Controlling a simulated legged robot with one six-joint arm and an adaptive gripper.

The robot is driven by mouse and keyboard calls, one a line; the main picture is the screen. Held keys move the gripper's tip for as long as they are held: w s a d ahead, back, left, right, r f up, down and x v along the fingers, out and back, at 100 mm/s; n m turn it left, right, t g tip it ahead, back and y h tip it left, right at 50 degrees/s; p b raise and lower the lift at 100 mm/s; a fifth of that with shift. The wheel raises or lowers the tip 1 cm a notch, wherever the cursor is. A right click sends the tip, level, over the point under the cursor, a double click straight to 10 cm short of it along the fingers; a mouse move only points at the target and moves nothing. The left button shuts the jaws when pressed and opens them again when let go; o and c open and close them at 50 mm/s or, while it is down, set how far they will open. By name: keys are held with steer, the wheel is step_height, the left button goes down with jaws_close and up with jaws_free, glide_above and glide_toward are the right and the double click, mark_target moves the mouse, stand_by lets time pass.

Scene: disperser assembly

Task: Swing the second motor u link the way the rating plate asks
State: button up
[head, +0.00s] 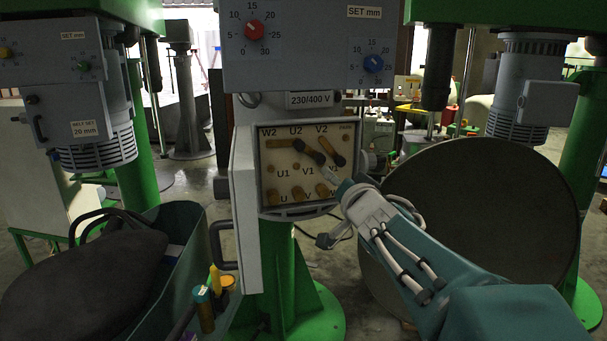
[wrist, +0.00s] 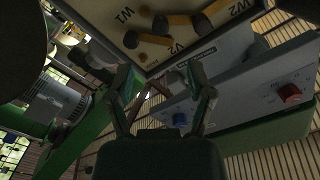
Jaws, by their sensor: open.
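The motor terminal box (head: 265,190) stands open with three ochre, dark-ended links on its panel. The left link (head: 280,147) runs nearly level from under W2 towards U2. The middle link (head: 307,151) and the right link (head: 330,150) slant down to the right. I cannot tell which is the U link. The links also show in the wrist view, including one beside V2 (wrist: 148,39). The rating plate (head: 310,99) above reads 230/400 V. My gripper (head: 335,183) is at the panel's lower right, partly covering W1. Its jaws (wrist: 160,82) are spread and empty.
A control panel with a red dial (head: 254,30) and a blue dial (head: 373,64) hangs above the box. The box's open door (head: 243,210) stands at its left. A green bin (head: 185,250) holds a dark sack.

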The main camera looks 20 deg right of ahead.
mark_target(310, 151)
steer(key=shift+c, duration=0.3)
steer(key=c, duration=0.5)
steer(key=shift+n, duration=0.6)
jaws_close()
steer(key=w+a+n+y, duration=0.1)
steer(key=w+n+y, duration=0.1)
steer(key=n, duration=0.7)
steer(key=w+a+n+y, duration=0.2)
steer(key=w+n, duration=0.3)
steer(key=n, duration=0.4)
steer(key=w+a+n+y, duration=0.1)
steer(key=w+n+y, duration=0.1)
steer(key=n, duration=0.7)
steer(key=shift+w+a+f+n, duration=0.1)
steer(key=shift+w+a+n, duration=0.05)
steer(key=shift+w, duration=0.3)
steer(key=shift+w+a+n, duration=0.1)
steer(key=shift+w+n, duration=0.05)
steer(key=shift+w, duration=0.3)
steer(key=d, duration=0.3)
steer(key=shift+s, duration=0.2)
steer(key=shift+s+d, duration=0.1)
steer(key=shift+d, duration=0.4)
